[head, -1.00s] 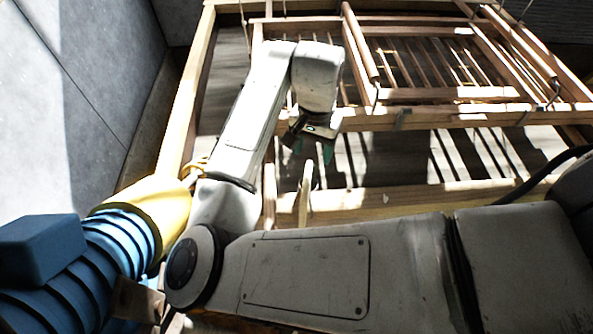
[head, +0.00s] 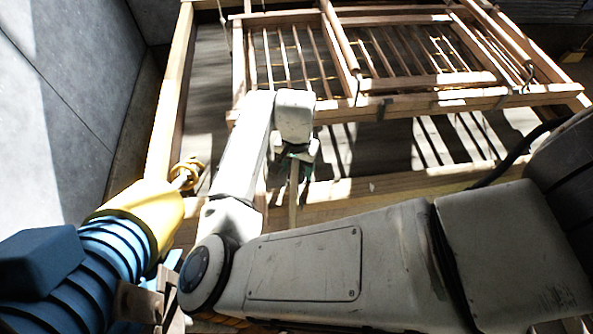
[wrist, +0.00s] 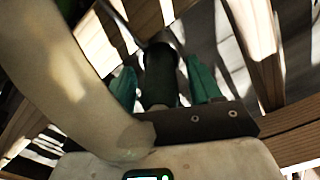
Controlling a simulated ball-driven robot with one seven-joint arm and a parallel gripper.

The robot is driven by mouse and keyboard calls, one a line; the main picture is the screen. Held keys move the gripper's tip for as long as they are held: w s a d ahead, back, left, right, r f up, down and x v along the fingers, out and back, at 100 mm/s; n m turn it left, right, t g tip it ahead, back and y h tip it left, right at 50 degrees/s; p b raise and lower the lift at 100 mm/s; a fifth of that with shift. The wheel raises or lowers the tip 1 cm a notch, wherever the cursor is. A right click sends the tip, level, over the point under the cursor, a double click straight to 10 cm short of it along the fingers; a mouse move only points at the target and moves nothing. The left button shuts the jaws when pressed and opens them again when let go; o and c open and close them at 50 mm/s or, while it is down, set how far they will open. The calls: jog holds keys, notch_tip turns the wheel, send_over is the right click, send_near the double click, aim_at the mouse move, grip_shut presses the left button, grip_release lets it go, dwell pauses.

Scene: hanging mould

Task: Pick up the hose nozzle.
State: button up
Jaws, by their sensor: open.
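My gripper (head: 296,166) hangs below the wrist near the middle of the head view, just in front of the slatted wooden frame. In the wrist view its two teal fingers (wrist: 161,70) stand apart. A dark green-black cylinder (wrist: 160,82) with a grey metal end lies between them; it looks like the hose nozzle. I see a gap on its right side and cannot tell whether a finger touches it. In the head view the nozzle cannot be made out behind the wrist and fingers.
A slatted wooden frame (head: 420,104) hangs behind the gripper. A wooden beam (head: 400,182) runs across below it. A yellow cone (head: 150,208) with a blue ribbed body fills the lower left, beside a grey wall (head: 70,110). A dark cable (head: 515,152) curves at right.

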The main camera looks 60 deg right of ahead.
jog(key=shift+c, duration=0.3)
grip_shut()
dwell(0.3)
